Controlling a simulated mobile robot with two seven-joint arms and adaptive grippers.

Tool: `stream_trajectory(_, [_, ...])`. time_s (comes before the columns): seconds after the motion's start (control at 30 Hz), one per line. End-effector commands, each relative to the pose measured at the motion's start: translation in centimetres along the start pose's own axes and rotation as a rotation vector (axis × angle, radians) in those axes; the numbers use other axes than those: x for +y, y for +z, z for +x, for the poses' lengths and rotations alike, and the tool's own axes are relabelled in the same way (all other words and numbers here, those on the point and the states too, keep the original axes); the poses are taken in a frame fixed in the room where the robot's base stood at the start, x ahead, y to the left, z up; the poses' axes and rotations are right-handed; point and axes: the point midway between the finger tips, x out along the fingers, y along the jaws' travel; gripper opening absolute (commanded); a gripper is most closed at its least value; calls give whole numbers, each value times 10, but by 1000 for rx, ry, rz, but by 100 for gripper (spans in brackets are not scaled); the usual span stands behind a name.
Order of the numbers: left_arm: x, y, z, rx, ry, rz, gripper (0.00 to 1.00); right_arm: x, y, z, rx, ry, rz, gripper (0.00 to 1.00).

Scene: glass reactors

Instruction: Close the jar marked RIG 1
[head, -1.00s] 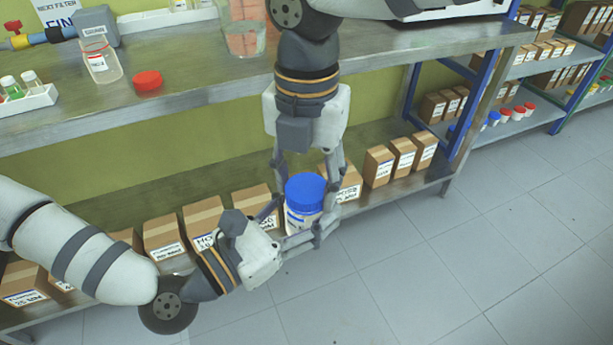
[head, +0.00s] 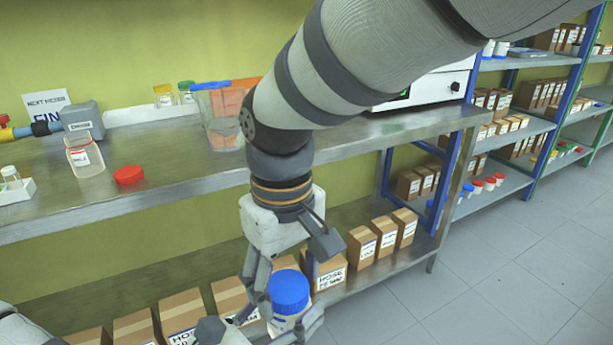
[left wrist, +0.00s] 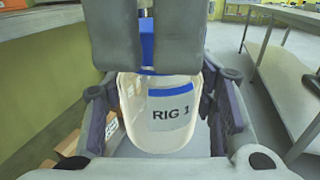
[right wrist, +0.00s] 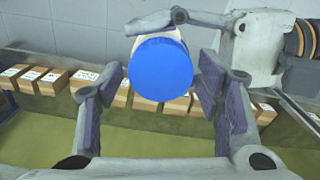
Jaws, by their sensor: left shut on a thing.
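The jar marked RIG 1 (left wrist: 160,127) is a clear vessel with a white and blue label. My left gripper (left wrist: 162,100) is shut on its body from the side and holds it upright in front of the lower shelf. A blue lid (head: 289,290) sits on top of the jar; I cannot tell how tightly. It also fills the middle of the right wrist view (right wrist: 163,70). My right gripper (right wrist: 158,80) is open above the lid, its fingers spread on either side. In the left wrist view, grey fingers hide most of the lid.
The bench (head: 185,172) above holds a clear open jar (head: 85,157), a red lid (head: 129,175) and a clear container (head: 222,125). Labelled boxes (head: 180,315) line the lower shelf behind my grippers. The floor (head: 490,275) at right is clear.

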Motion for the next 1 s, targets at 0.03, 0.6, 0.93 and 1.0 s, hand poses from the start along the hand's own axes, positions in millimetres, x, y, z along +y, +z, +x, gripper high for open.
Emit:
stream_trajectory(0.03, [0, 0, 0, -1, 0, 0, 0, 0, 0, 0, -1, 1, -1, 67])
stream_trajectory(0.6, [0, 1, 0, -1, 1, 1, 0, -1, 0, -42, 3, 0, -3, 67])
stream_trajectory(0.93, [0, 1, 0, -1, 1, 1, 0, -1, 0, -46, 0, 0, -8, 64])
stream_trajectory(1.0, [0, 1, 0, -1, 1, 1, 0, -3, 0, -48, -3, -7, -85, 64])
